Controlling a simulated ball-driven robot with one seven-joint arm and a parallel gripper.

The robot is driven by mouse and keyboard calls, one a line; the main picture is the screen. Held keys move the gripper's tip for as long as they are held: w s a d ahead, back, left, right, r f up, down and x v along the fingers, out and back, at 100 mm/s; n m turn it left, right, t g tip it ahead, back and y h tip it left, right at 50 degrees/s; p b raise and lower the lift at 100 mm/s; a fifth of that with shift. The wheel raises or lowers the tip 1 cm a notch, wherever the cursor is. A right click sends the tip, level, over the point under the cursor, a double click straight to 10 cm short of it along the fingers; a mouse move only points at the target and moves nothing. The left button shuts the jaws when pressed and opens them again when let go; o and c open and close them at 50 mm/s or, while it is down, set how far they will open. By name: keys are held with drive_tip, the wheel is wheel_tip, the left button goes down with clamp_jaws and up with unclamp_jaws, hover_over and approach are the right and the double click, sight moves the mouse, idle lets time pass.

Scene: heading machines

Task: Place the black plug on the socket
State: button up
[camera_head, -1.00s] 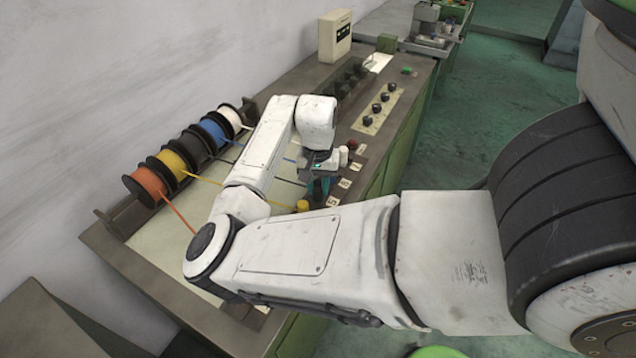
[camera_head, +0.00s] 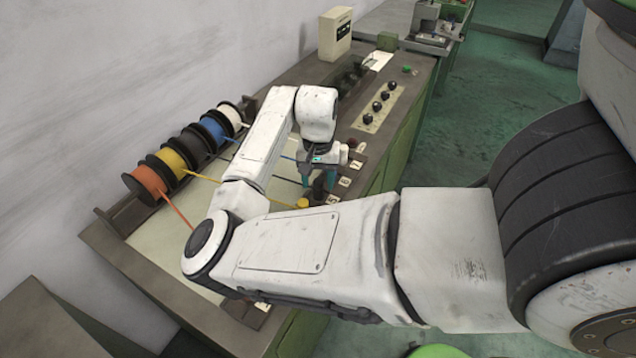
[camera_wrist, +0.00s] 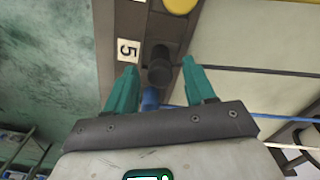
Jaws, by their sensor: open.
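The black plug (camera_wrist: 160,70) stands on the dark strip beside the label 5 in the wrist view. In the head view the black plug (camera_head: 319,188) shows as a small dark upright below my gripper. My gripper (camera_wrist: 159,64) has two teal fingers, spread to either side of the black plug with gaps between; I see no contact. In the head view my gripper (camera_head: 317,178) is above the front edge of the bench. The socket under the plug is hidden, so I cannot tell how the plug sits on it.
A yellow plug (camera_head: 302,203) stands near my gripper, and a blue plug (camera_wrist: 150,97) shows between the fingers. Cables run from several spools (camera_head: 172,163) at the back left. A control panel with black knobs (camera_head: 376,106) is beyond. Numbered labels (camera_head: 344,182) line the front edge.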

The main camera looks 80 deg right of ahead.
sight(318, 181)
wheel_tip(318, 181, up, 10)
drive_tip(key=shift+r+b, duration=0.25)
drive_tip(key=shift+b, duration=0.15)
